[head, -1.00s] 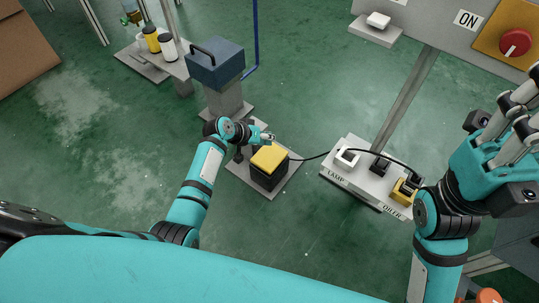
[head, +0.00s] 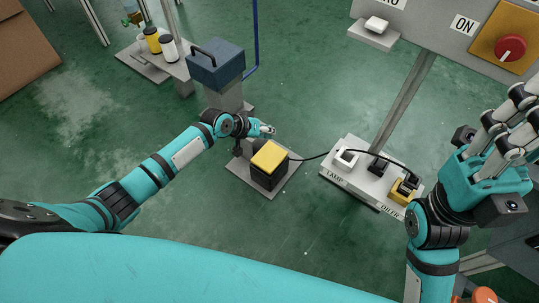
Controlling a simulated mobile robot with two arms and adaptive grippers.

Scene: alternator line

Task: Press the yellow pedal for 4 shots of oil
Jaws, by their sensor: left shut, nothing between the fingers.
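My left gripper (head: 268,130) is shut and empty. It appears just beyond the pedal, close to its far edge; I cannot tell if they touch. My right gripper (head: 522,108) is at the right edge, far from the pedal, partly cut off by the frame.
A blue box with a handle (head: 215,65) stands on a grey post behind the pedal. A white base with the LAMP socket (head: 345,158) is right of it. Above are a panel with a red knob (head: 510,48) and a white button (head: 377,25).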

